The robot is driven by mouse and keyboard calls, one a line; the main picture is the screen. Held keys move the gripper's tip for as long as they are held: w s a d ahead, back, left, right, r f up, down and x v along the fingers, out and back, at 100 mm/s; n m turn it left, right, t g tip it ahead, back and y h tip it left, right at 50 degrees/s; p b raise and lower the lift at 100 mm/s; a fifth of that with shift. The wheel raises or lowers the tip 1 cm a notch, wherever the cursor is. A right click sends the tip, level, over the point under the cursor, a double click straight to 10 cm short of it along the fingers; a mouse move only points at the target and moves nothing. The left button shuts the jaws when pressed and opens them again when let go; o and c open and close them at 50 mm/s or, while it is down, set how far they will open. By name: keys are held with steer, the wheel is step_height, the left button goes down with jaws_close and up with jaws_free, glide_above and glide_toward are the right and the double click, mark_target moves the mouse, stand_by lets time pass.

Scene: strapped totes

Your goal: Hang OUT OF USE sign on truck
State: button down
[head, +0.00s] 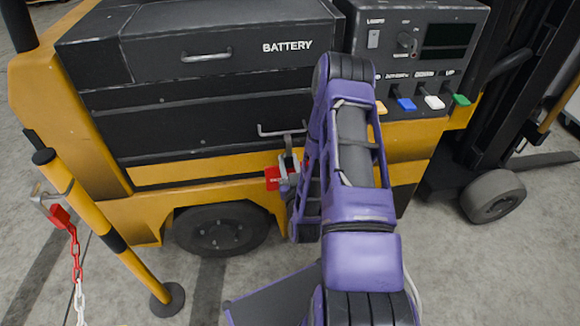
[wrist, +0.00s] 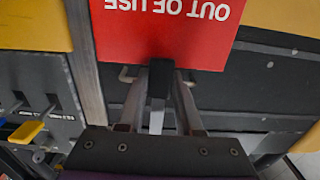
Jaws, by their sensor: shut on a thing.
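The red OUT OF USE sign (wrist: 170,32) fills the top of the wrist view, its white letters upside down. My gripper (wrist: 158,75) is shut on the sign's near edge. In the head view a small part of the sign (head: 272,179) shows left of my gripper (head: 287,168), with my arm hiding the rest. The yellow and black truck (head: 205,170) stands behind. A grey bent rod (head: 270,131) sticks out from its side, just above my gripper. A pale rod (wrist: 127,75) also shows beside my fingers in the wrist view. Whether the sign touches it is unclear.
A control panel (head: 428,50) with coloured levers is at the truck's upper right. A yellow and black post (head: 100,228) with a red and white chain (head: 76,262) stands at left. The fork mast (head: 500,95) is at right.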

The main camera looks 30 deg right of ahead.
steer(key=shift+w+d+f+b, duration=0.3)
steer(key=shift+w+f, duration=0.2)
steer(key=shift+w, duration=0.7)
steer(key=shift+w+d+f+b, duration=0.2)
steer(key=shift+w+d+f, duration=0.2)
steer(key=shift+w, duration=0.75)
steer(key=shift+w+d+f+b, duration=0.3)
steer(key=shift+w+f, duration=0.25)
steer(key=shift+w, duration=0.65)
steer(key=c, duration=0.5)
jaws_free()
steer(key=shift+s, duration=0.1)
